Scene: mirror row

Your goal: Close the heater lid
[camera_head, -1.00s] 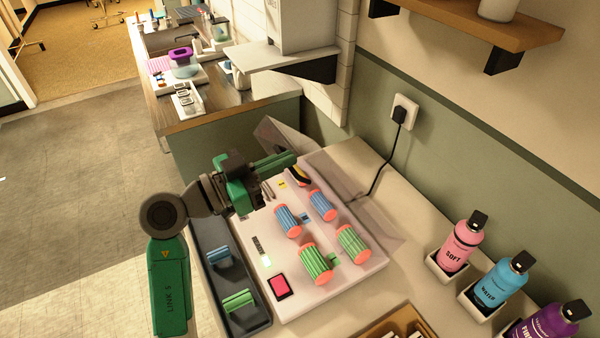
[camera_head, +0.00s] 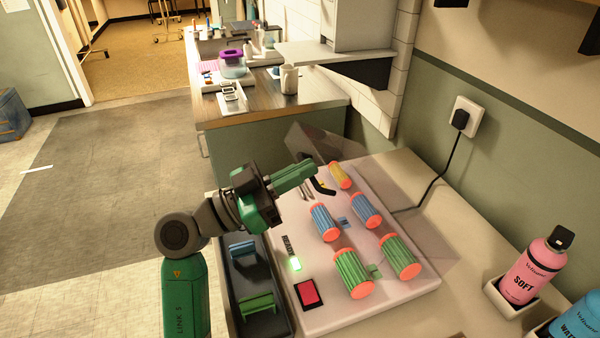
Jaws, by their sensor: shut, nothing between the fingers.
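A similar faint surface shows along the wall side, and the lid's exact angle is hard to tell. A black curved handle (camera_head: 322,187) shows left of the yellow roller (camera_head: 340,175). My gripper (camera_head: 313,166) has its green fingers shut and empty, just above and left of the handle. I cannot tell whether they touch it.
A dark tray (camera_head: 263,323) with blue and green clips lies along the heater's left side. A pink bottle (camera_head: 531,270) stands at right. A black cord runs to the wall socket (camera_head: 466,117). A grey shelf (camera_head: 335,53) overhangs the far counter.

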